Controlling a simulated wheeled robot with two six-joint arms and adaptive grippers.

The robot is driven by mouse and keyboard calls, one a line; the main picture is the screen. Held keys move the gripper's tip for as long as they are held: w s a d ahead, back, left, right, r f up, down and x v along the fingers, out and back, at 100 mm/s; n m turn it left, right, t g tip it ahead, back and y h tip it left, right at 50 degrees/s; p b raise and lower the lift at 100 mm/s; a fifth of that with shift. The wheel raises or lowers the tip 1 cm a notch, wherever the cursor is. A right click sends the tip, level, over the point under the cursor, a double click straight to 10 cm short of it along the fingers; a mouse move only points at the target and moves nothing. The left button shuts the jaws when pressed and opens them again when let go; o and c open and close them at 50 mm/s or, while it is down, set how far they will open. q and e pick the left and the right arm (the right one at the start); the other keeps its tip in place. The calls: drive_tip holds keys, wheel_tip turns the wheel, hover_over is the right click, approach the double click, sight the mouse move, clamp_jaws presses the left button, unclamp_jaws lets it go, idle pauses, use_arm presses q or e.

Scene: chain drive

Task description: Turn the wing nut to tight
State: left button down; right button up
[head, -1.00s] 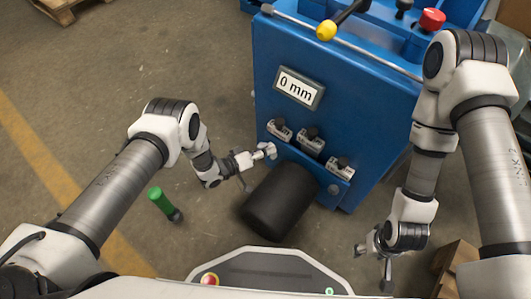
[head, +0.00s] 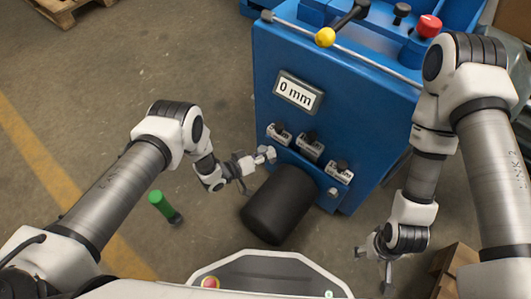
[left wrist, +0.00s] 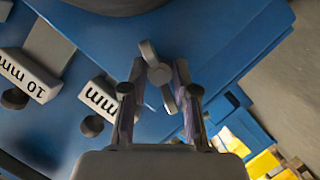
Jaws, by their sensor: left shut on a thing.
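The wing nut (left wrist: 159,75) is a grey metal piece with two rounded wings, seen between my left fingers in the left wrist view against the blue machine (left wrist: 225,60). Its wings lie at a slant. My left gripper (left wrist: 160,92) is shut on it, one finger on each side. In the head view my left gripper (head: 262,157) is at the lower left of the machine's front (head: 270,55), where the nut is too small to make out. My right gripper (head: 374,271) is open and empty, low at the right, away from the machine.
A black cylinder (head: 280,203) stands out in front of the machine, close to my left gripper. A green-handled tool (head: 162,204) lies on the floor; a wooden crate (head: 452,265) is at the right.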

use_arm(q)
drive_tip(key=shift+m+t+y+p, duration=0.3)
drive_tip(key=shift+m+y+p, duration=0.7)
drive_tip(key=shift+m, duration=0.7)
drive_tip(key=c, duration=1.1)
unclamp_jaws()
drive_tip(key=shift+c, duration=0.2)
drive_tip(key=shift+s, duration=0.1)
drive_tip(key=v, duration=1.2)
drive_tip(key=shift+d, duration=0.1)
